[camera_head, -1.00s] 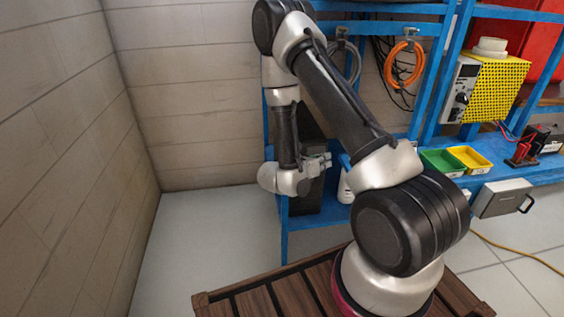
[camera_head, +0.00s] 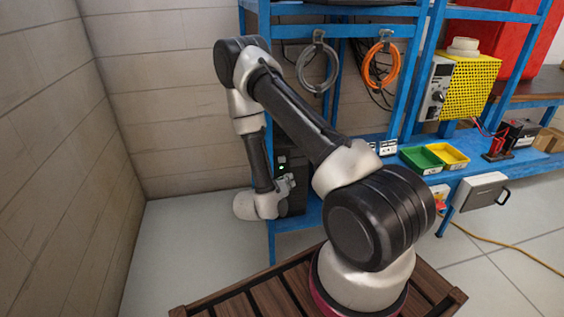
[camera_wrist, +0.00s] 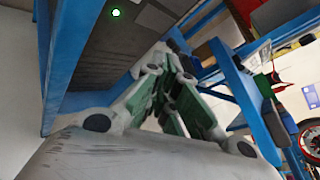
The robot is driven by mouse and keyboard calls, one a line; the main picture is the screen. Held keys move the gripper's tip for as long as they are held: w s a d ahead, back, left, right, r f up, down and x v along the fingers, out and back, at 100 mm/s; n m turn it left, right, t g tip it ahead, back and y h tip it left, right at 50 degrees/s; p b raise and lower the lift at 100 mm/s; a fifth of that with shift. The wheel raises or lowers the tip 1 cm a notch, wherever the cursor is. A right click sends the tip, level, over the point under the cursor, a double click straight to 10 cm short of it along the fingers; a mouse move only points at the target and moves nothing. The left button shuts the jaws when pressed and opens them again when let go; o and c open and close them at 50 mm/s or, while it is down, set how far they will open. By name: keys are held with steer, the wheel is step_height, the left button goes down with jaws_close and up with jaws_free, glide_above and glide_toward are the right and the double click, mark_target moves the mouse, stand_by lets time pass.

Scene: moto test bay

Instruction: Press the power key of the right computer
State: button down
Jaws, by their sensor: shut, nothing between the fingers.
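A dark computer tower (camera_head: 294,160) stands on the blue rack's lower shelf, partly hidden behind my arm in the head view. A small green light (camera_head: 281,168) glows on it. My gripper (camera_head: 290,181) is shut and empty, close in front of the tower's lower part in the head view. It also shows in the wrist view (camera_wrist: 165,58), its fingers below and right of the light. I cannot tell whether it touches the tower. A second computer is not distinguishable.
The blue rack (camera_head: 271,240) has an upright close beside my gripper. Grey and orange cable coils (camera_head: 381,66) hang above. Green and yellow bins (camera_head: 422,158) sit on the bench at right. Open floor (camera_head: 185,240) lies left of the rack.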

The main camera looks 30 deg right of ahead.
mark_target(282, 160)
steer(key=w+d, duration=0.2)
steer(key=w, duration=0.5)
steer(key=shift+w+d, duration=0.15)
stand_by(1.3)
steer(key=shift+w, duration=0.3)
